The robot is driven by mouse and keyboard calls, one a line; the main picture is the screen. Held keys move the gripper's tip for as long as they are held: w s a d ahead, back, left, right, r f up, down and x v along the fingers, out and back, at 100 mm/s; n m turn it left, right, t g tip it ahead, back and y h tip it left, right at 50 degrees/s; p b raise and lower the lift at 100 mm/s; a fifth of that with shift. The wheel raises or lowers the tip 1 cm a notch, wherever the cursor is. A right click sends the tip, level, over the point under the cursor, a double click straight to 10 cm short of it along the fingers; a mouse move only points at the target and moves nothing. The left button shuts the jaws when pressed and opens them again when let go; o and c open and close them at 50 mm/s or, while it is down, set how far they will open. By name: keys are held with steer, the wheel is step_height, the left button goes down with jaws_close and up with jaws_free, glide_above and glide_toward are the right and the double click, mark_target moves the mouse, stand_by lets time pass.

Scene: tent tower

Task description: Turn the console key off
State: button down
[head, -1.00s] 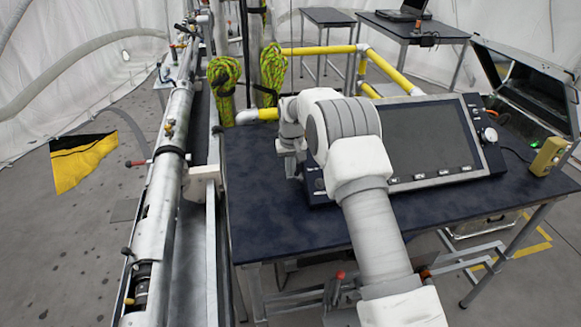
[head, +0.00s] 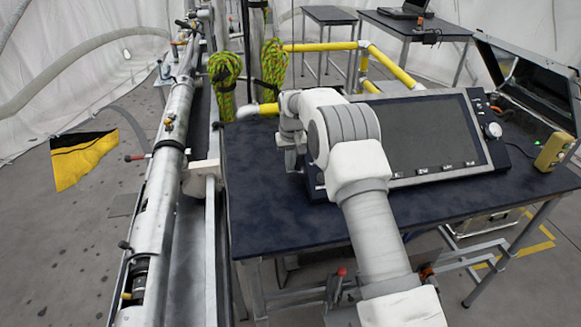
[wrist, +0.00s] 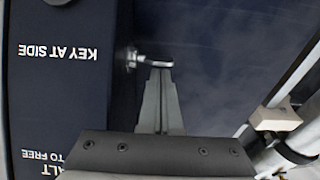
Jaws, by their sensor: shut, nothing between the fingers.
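The console (head: 425,137) is a dark panel with a large blank screen, on the dark blue table. My arm covers its left part in the head view. In the wrist view its side panel (wrist: 55,100) carries the upside-down words "KEY AT SIDE". A small silver key (wrist: 130,58) sticks out from the panel's edge, with its bar pointing right. My gripper (wrist: 160,72) is shut and empty, its fingertips at the bar's right end. I cannot tell whether they touch it. In the head view my gripper (head: 291,160) is left of the console, and the key is hidden.
The table top (head: 270,205) is clear in front and to the left. A yellow box (head: 553,152) stands right of the console. A long metal tube (head: 150,215) on a rail runs along the table's left. Yellow railings (head: 390,66) stand behind.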

stand_by(0.8)
steer(key=shift+w+a+r+p, duration=0.15)
steer(key=shift+w+p, duration=0.45)
steer(key=shift+w, duration=0.1)
